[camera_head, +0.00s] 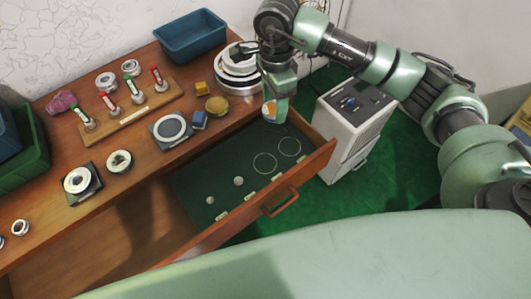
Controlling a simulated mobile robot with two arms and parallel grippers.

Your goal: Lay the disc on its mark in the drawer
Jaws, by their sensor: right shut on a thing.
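My right gripper (276,105) points down over the far corner of the open drawer (201,180). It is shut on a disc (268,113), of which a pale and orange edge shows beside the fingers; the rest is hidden. The drawer has a dark green floor with two pale ring outlines, a nearer mark (265,163) and a farther mark (289,147). Both outlines look empty. The gripper is beyond and above them. My left gripper is not in view.
Two small grey round pieces (238,181) lie in the drawer. The drawer front (300,182) has an orange handle. A white and grey cabinet (352,125) stands to the right. The wooden table holds several rings, a wooden rack (132,112) and a blue bin (190,35).

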